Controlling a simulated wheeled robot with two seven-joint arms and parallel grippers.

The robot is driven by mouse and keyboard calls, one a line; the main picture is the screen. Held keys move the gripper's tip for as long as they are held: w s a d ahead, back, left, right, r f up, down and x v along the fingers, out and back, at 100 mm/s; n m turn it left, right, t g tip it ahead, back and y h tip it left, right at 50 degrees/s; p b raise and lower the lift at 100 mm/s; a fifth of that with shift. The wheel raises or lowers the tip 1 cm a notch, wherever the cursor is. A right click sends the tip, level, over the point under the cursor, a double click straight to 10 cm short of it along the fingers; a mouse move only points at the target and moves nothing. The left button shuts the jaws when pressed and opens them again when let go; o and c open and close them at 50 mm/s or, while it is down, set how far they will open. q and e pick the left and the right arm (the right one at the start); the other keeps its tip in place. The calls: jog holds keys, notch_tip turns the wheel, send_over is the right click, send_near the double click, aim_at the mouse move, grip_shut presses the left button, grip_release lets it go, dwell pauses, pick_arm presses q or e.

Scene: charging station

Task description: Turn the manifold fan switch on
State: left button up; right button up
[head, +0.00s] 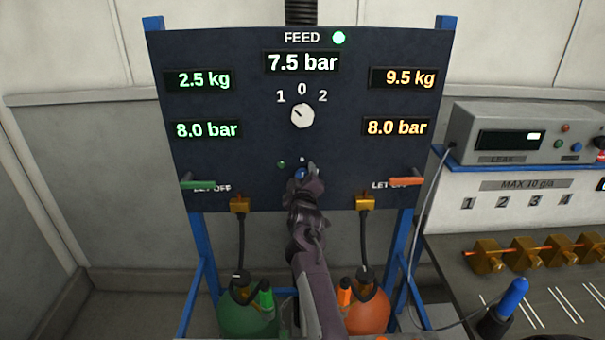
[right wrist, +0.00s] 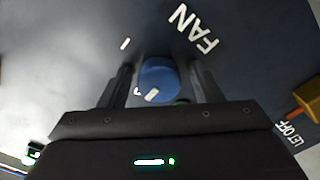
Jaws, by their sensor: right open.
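The fan switch is a round blue knob (right wrist: 158,76) on the dark panel, beside the white word FAN in the right wrist view. Small white marks show on its lower left part. In the head view only a bit of the blue knob (head: 300,173) shows past my gripper. My right gripper (right wrist: 160,72) is open, with one finger on each side of the knob; I cannot tell whether they touch it. It also shows in the head view (head: 306,176), low on the middle of the panel. My left gripper is not in view.
The dark panel (head: 230,110) carries a white selector dial (head: 302,115), several lit readouts, a green LET OFF lever (head: 199,184) and an orange lever (head: 405,181). Green (head: 245,315) and orange (head: 370,312) bottles stand below. A bench with a grey meter (head: 520,135) is at right.

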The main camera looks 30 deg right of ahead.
jog(key=shift+s+r, duration=0.1)
jog(key=shift+r, duration=0.05)
jog(key=shift+a, duration=0.15)
jog(key=shift+c, duration=2.5)
jog(key=c, duration=0.5)
jog(key=shift+f+m+b, duration=0.2)
jog(key=shift+m+b, duration=0.3)
jog(key=shift+m, duration=0.6)
jog(key=m+b, duration=0.1)
jog(key=m, duration=0.3)
jog(key=shift+b, duration=0.4)
jog(key=m+b, duration=0.1)
jog(key=m, duration=0.3)
jog(key=shift+s+b, duration=0.1)
jog(key=shift+b, duration=0.25)
jog(key=m+b, duration=0.2)
jog(key=m, duration=0.2)
jog(key=shift+f+m, duration=0.15)
jog(key=shift+m, duration=0.15)
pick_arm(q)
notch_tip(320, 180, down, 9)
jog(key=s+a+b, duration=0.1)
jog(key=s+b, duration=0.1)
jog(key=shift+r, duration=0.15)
pick_arm(e)
jog(key=shift+m, duration=1.5)
